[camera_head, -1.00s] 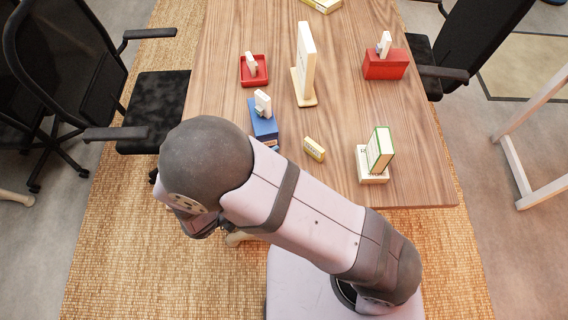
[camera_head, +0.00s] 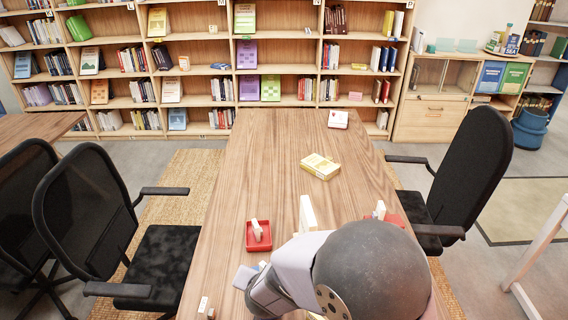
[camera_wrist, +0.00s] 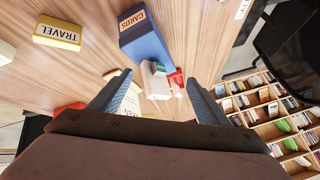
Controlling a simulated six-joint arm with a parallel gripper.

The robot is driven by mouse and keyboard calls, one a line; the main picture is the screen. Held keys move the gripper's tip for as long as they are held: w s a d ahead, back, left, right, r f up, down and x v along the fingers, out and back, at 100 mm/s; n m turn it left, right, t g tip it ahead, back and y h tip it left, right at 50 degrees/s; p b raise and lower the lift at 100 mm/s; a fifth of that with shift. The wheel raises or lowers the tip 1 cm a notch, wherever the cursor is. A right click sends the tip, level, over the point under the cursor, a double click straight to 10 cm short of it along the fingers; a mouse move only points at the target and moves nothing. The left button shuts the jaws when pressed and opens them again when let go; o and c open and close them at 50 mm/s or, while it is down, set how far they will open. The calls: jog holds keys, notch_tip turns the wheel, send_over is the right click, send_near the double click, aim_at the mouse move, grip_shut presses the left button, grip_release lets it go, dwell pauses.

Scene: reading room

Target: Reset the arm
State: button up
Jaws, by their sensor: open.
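My gripper (camera_wrist: 163,88) shows in the wrist view with its two fingers spread apart and nothing held between them. A blue box labelled CARDS (camera_wrist: 146,42) lies beyond the fingertips, with a small white block (camera_wrist: 154,82) at its near end, seen in the gap between the fingers. Whether a finger touches the block I cannot tell. In the head view my arm fills the bottom centre and hides much of the near table, and the fingers cannot be made out there.
The wooden table (camera_head: 270,165) holds a red tray (camera_head: 258,246) with a white block, an upright white panel (camera_head: 307,214) and a yellow box (camera_head: 320,166). A yellow TRAVEL box (camera_wrist: 57,33) is nearby. Black chairs (camera_head: 95,215) flank the table. The table's far part is mostly clear.

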jog(key=s+d+r+n+g+h, duration=0.1)
jog(key=s+d+n+g, duration=0.3)
jog(key=s+d, duration=1.3)
jog(key=d+r+g, duration=0.1)
jog(key=d+g, duration=0.2)
jog(key=shift+s+r+g, duration=0.15)
jog(key=shift+r+g, duration=0.05)
jog(key=shift+g, duration=0.2)
